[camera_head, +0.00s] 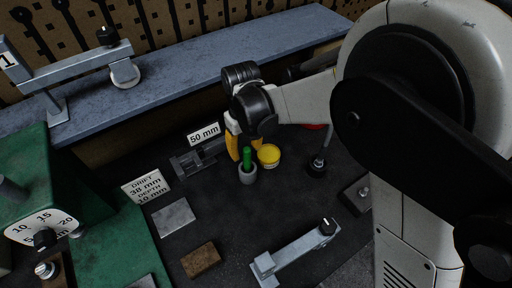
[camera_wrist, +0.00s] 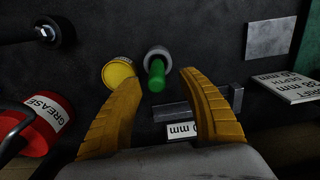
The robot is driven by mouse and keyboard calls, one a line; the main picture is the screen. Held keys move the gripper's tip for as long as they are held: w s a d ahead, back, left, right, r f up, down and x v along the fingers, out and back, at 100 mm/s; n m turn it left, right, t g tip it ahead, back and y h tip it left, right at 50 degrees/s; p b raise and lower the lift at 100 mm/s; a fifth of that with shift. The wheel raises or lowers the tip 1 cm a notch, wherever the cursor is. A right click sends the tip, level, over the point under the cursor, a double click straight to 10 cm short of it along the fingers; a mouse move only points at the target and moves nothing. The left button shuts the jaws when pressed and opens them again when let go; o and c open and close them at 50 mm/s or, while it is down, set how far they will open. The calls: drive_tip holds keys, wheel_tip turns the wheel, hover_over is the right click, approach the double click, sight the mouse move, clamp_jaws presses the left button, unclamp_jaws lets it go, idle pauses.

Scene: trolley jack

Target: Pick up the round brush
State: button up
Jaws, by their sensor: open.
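A green upright handle (camera_head: 247,156), which looks like the round brush, stands in a small grey cup (camera_head: 247,175) on the dark bench top. In the wrist view the green handle (camera_wrist: 157,76) rises from the grey cup (camera_wrist: 158,54); whatever is inside the cup is hidden. My gripper (camera_head: 240,150) is just behind the handle in the head view, its yellow fingers pointing down. Nothing is held; contact cannot be told.
A yellow tin (camera_head: 268,156) stands close beside the cup, near the left finger in the wrist view. A black round piece with a rod (camera_head: 317,165) stands to the right. A red grease can (camera_wrist: 42,128) and a "50 mm" sign (camera_head: 204,134) are nearby.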

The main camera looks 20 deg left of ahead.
sight(247, 160)
drive_tip(key=f, duration=0.4)
drive_tip(key=f+b, duration=0.1)
drive_tip(key=f, duration=0.2)
drive_tip(key=shift+w, duration=0.3)
drive_tip(key=shift+d+r, duration=0.1)
clamp_jaws()
